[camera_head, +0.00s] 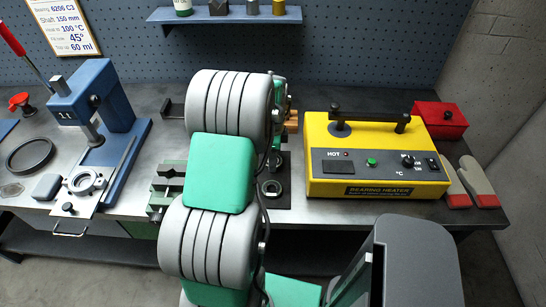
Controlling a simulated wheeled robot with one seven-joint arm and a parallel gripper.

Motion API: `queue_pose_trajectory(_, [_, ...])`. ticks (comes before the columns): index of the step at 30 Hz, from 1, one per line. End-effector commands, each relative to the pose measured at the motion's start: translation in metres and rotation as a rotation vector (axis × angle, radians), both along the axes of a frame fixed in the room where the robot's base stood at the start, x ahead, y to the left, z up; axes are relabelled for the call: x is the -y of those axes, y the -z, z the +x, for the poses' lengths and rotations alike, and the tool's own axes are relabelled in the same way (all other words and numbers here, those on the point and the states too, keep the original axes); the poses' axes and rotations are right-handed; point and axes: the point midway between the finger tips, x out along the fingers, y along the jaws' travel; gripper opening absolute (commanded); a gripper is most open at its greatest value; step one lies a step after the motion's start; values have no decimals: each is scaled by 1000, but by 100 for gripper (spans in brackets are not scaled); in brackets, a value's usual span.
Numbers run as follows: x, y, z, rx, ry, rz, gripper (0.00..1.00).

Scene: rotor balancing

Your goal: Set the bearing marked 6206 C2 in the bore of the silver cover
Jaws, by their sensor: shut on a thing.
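A silver ring-shaped part with a round bore (87,182) sits on the plate below the ram of the blue press at the left; it may be the silver cover, but I cannot tell for sure. A small ring (271,188) lies on a dark mat at the centre, right of my arm. Its marking is too small to read, so I cannot tell if it is the 6206 C2 bearing. My own grey and green arm fills the middle of the view and hides my gripper and what is around it.
The blue press (103,95) stands at the left, beside a dark ring (30,155). A yellow bearing heater (375,165), red box (440,120) and gloves (478,182) are at the right. A green vise (168,185) is partly behind my arm. The wall sign (68,25) reads 6206 C3.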

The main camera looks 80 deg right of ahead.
Motion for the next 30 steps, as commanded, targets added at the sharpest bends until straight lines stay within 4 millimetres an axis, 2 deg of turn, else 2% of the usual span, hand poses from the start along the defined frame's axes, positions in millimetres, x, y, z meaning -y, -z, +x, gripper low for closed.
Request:
queue_pose_trajectory(1, [0, 0, 0, 0, 0, 0, 40])
queue_pose_trajectory(9, [0, 0, 0, 0, 0, -1, 20])
queue_pose_trajectory(14, [1, -9, 0, 0, 0, -2, 20])
queue_pose_trajectory(27, [1, -60, 0, 0, 0, -2, 20])
queue_pose_trajectory(30, [0, -62, 0, 0, 0, -1, 20])
